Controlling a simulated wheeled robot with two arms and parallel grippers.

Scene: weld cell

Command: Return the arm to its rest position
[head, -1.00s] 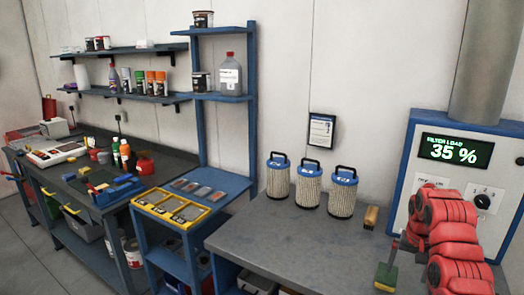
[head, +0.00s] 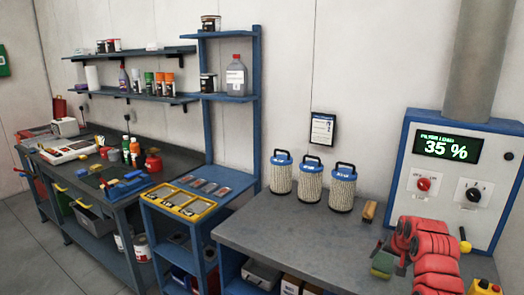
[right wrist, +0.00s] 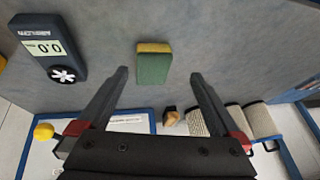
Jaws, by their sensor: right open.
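My right arm (head: 432,250), with red links, reaches in at the lower right of the head view, over the bench by the filter panel. My right gripper (right wrist: 158,76) shows best in the right wrist view: its two dark fingers are spread apart with nothing between them. A green and yellow sponge (right wrist: 153,64) lies on the grey bench beyond the fingertips. The sponge also shows in the head view (head: 383,264), left of the arm. My left gripper is not in view.
Three blue-topped filters (head: 312,181) and a wooden-handled brush (head: 370,211) stand at the bench's back. The panel (head: 447,147) reads 35 %. A handheld meter (right wrist: 50,48) lies near the sponge. The grey bench (head: 290,235) is clear at front left.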

